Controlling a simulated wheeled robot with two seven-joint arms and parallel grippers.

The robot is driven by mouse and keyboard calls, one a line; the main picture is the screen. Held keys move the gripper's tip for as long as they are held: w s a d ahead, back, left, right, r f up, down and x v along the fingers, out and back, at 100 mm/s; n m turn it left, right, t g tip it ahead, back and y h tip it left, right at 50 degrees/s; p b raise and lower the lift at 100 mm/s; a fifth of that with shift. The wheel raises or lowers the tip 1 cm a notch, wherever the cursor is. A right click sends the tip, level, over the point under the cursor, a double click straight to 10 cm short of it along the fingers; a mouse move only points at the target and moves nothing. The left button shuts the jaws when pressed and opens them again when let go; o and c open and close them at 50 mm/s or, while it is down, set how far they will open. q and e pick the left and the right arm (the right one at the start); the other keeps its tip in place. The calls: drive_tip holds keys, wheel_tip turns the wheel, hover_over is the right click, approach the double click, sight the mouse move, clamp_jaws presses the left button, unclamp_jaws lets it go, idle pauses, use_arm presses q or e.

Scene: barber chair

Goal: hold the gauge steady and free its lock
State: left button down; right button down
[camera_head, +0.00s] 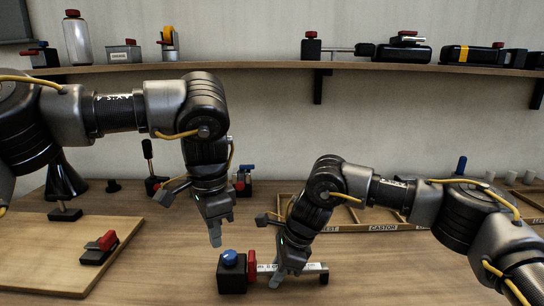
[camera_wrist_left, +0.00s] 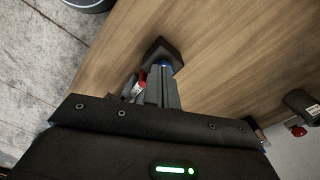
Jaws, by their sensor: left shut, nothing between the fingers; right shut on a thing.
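The gauge lies on the wooden table at the front middle. It has a black block (camera_head: 231,277) with a blue knob (camera_head: 229,258) on top, a red part (camera_head: 251,268) beside it and a pale marked bar (camera_head: 314,268) running right. My right gripper (camera_head: 279,276) is shut on the gauge near the red part. My left gripper (camera_head: 215,238) is shut and empty, pointing down just above and left of the blue knob, apart from it. In the left wrist view, the shut fingers (camera_wrist_left: 164,98) partly hide the blue knob (camera_wrist_left: 165,65), black block (camera_wrist_left: 161,50) and red part (camera_wrist_left: 140,84).
A wooden board (camera_head: 60,245) with a black-and-red item (camera_head: 99,247) lies at left. A labelled divided tray (camera_head: 345,218) is behind my right arm. Small devices stand at the back, and a shelf (camera_head: 270,67) crosses the wall. Bare table lies between board and gauge.

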use_arm(q)
drive_tip(key=m, duration=0.3)
drive_tip(key=w+d+r+m, duration=0.1)
drive_tip(key=m, duration=0.3)
drive_tip(key=d+m, duration=0.1)
drive_tip(key=m, duration=0.2)
drive_tip(key=shift+w+r+t+y, duration=0.2)
drive_tip(key=shift+t+y, duration=0.1)
drive_tip(key=shift+y, duration=0.1)
drive_tip(key=m, duration=0.8)
drive_tip(key=shift+w+d, duration=0.15)
drive_tip(key=shift+d, duration=0.25)
drive_tip(key=m, duration=0.8)
drive_tip(key=d+m, duration=0.1)
drive_tip(key=m, duration=1.5)
drive_tip(key=shift+d+f+h, duration=0.2)
drive_tip(key=shift+d+h, duration=0.2)
drive_tip(key=shift+f, duration=0.1)
